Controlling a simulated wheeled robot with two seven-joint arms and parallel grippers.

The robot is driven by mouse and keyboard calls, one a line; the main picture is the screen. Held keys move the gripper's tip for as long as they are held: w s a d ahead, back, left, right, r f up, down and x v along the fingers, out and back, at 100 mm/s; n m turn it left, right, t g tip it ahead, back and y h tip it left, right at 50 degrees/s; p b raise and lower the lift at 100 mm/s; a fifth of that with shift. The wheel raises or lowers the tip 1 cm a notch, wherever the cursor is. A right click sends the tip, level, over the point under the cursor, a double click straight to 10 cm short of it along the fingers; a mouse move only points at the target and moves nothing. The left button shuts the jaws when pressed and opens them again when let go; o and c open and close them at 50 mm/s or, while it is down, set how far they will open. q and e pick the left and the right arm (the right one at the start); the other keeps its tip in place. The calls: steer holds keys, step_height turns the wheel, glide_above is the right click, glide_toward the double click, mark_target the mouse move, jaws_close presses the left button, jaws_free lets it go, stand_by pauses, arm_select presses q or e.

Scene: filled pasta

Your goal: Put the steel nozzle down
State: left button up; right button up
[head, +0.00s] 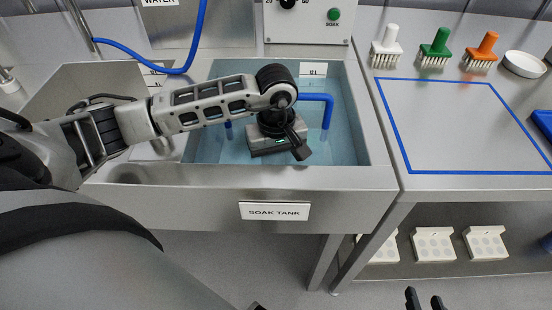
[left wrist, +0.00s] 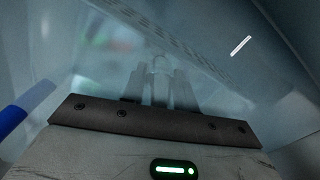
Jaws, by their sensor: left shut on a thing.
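My left arm reaches over the soak tank (head: 355,180), and its gripper (head: 280,146) is down inside the tank. In the left wrist view the fingers of the left gripper (left wrist: 160,90) are close together around a pale grey, rounded piece, the steel nozzle (left wrist: 160,65). The nozzle points away from the wrist, and its outline is hazy. In the head view the nozzle is hidden by the wrist and hand. My right gripper (head: 424,298) shows only its two dark fingertips at the bottom edge, apart with nothing between them.
A blue handle (head: 318,97) stands in the tank close to the left hand. On the right counter a blue-outlined area (head: 460,125) is empty. White, green and orange brushes (head: 434,50) and a round white dish (head: 524,64) stand behind it. White trays (head: 434,244) sit on the shelf below.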

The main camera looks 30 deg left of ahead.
arm_select(q)
steer(key=shift+f, duration=0.1)
steer(key=o, duration=0.7)
steer(key=shift+f, duration=0.1)
steer(key=shift+c, duration=0.2)
steer(key=o, duration=0.4)
steer(key=shift+r, duration=0.3)
step_height(320, 180, up, 11)
steer(key=shift+r, duration=0.45)
